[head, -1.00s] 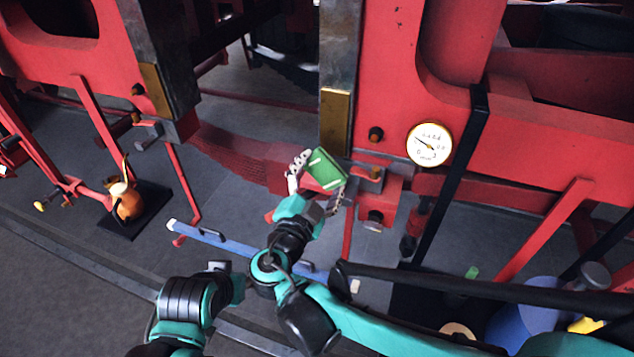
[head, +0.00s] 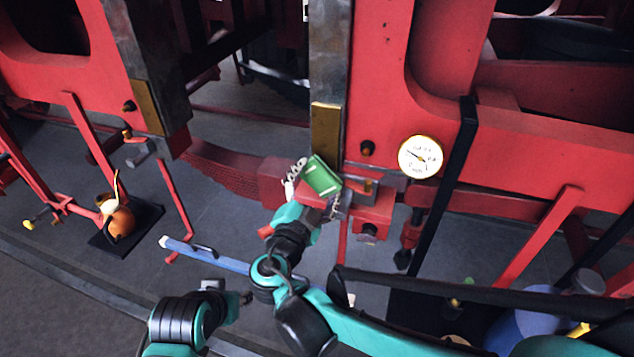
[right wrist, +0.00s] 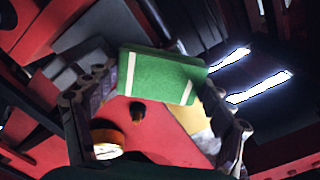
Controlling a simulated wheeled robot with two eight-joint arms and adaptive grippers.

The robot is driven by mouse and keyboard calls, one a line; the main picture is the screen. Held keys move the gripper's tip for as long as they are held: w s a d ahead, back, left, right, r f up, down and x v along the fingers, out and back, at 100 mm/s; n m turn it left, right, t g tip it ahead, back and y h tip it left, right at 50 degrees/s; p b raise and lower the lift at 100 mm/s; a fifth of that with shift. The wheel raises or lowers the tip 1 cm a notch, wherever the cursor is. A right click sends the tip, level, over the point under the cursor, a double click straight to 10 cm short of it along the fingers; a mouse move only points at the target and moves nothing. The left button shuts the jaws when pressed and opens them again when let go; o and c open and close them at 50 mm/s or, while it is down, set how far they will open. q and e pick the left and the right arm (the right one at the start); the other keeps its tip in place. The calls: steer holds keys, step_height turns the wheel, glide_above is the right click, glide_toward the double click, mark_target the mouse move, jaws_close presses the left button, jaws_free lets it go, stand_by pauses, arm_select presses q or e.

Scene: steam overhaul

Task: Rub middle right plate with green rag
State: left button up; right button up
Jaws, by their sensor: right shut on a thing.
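The green rag (head: 321,177), a folded block with pale stripes, is held in my right gripper (head: 313,185), just below the brass plate. In the right wrist view the rag (right wrist: 160,76) spans between the fingers (right wrist: 158,88). The middle right plate (head: 325,130) is a brass rectangle low on the dark metal upright, left of the gauge. Its lower end is close to the rag; whether they touch cannot be told. A yellowish patch behind the rag in the right wrist view looks like this plate (right wrist: 188,115).
A white-faced gauge (head: 420,156) is on the red frame to the right. Another brass plate (head: 147,107) is on the left upright. A copper oil can (head: 117,219) stands on a black mat at left. A blue bar (head: 205,254) lies below my right forearm.

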mark_target(318, 167)
steer(key=shift+x, duration=1)
steer(key=shift+s+r+p, duration=0.1)
steer(key=shift+r+p, duration=1.45)
steer(key=shift+r, duration=0.55)
steer(key=shift+f, duration=0.1)
step_height(318, 167, down, 4)
steer(key=b, duration=0.3)
steer(key=shift+b, duration=0.4)
